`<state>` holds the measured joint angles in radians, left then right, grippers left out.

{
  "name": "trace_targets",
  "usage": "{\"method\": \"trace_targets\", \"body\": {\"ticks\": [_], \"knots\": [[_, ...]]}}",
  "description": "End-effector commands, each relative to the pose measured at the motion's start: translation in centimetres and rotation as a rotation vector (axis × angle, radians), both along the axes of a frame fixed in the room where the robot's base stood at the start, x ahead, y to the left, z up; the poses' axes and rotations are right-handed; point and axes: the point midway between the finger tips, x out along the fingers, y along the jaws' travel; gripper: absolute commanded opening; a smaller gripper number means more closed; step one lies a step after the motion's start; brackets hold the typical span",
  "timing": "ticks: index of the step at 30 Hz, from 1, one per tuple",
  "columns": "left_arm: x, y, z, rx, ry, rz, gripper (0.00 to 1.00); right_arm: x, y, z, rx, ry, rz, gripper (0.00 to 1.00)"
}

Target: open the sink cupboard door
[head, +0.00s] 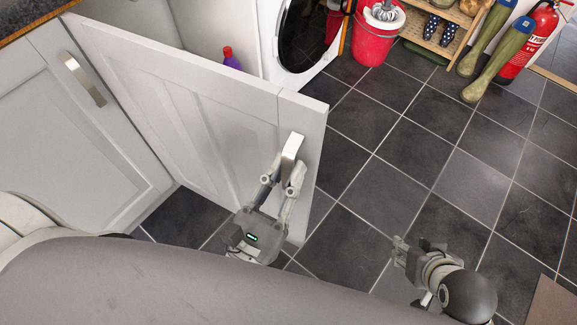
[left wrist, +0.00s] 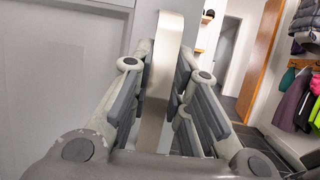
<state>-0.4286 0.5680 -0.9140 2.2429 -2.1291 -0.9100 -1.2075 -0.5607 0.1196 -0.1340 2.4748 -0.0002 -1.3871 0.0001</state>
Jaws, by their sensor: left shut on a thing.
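The sink cupboard door (head: 190,105) is a pale grey panelled door, swung well out from the cabinet in the head view. Its metal bar handle (head: 292,146) is near its free edge. My left gripper (head: 281,180) is shut on this handle, with a finger on either side of it. In the left wrist view the handle (left wrist: 160,80) stands upright between the fingers. My right gripper (head: 400,250) is low over the floor to the right, apart from the door. Its fingers are too small and turned to tell their opening.
A second closed cupboard door with a handle (head: 84,79) is at left. A purple bottle (head: 231,60), a washing machine (head: 300,40), a red bucket (head: 374,40), wellies (head: 497,62) and a fire extinguisher (head: 530,40) are at the back. The tiled floor (head: 400,150) right of the door is clear.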

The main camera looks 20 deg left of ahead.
Motion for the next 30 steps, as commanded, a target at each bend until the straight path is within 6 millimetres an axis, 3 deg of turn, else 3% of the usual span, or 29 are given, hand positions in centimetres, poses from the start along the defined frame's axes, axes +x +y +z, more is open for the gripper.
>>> {"method": "trace_targets", "body": {"ticks": [3,4,9,20,23,30], "knots": [[0.0,0.0,0.2,0.0,-0.004,0.001,0.0,0.0,0.0,0.0,0.001,0.0,0.0,0.4],[0.0,0.0,0.2,0.0,-0.004,0.001,0.19,0.0,0.0,0.0,0.001,0.001,0.0,0.4],[0.0,0.0,0.1,0.0,-0.003,0.001,0.39,0.0,0.0,0.0,0.001,0.001,0.0,0.4],[-0.3,0.1,-0.2,0.002,0.002,0.002,0.39,-0.2,0.1,-0.2,0.005,0.008,0.0,0.4],[-1.4,0.3,-0.8,0.002,0.005,0.0,0.39,-0.2,0.1,-0.2,0.003,0.007,-0.001,0.4],[-6.1,1.2,-2.7,0.003,0.006,-0.001,0.39,-0.1,0.0,-0.1,0.002,0.004,-0.001,0.4]]}}
